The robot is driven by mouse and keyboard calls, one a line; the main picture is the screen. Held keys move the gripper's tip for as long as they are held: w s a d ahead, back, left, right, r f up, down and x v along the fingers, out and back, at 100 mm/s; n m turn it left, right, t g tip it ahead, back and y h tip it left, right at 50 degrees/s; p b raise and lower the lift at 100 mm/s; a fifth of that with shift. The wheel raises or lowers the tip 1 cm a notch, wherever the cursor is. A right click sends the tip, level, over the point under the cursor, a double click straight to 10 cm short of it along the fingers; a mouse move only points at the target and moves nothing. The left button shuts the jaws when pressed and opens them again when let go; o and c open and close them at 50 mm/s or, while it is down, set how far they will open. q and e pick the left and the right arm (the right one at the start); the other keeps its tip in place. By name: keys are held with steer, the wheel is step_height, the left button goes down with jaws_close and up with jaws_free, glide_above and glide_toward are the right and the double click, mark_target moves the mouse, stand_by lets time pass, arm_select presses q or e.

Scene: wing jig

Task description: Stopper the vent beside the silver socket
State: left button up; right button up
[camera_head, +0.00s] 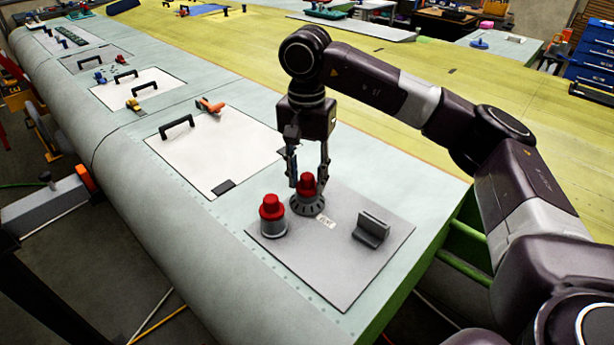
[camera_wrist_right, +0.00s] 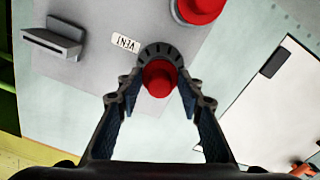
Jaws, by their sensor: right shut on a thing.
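A red stopper (camera_head: 307,183) stands upright at the dark, notched vent ring (camera_head: 308,206) on the grey plate. My right gripper (camera_head: 307,184) points down and is shut on this stopper. In the right wrist view the stopper (camera_wrist_right: 159,78) sits between the fingertips, with the notched ring (camera_wrist_right: 158,50) behind it. How deep it sits in the ring is hidden. A white VENT label (camera_head: 327,222) lies beside the ring. The silver socket (camera_head: 273,226), to the left, has another red piece (camera_head: 270,206) on top. My left gripper is not in view.
A grey bracket (camera_head: 371,229) stands on the right of the grey plate (camera_head: 340,275). A white panel (camera_head: 215,152) with a black handle (camera_head: 177,124) and an orange tool (camera_head: 210,105) lies behind. The plate's front part is clear.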

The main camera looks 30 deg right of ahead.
steer(key=o, duration=1.2)
steer(key=shift+r, duration=0.15)
step_height(320, 180, up, 12)
steer(key=shift+f, duration=0.15)
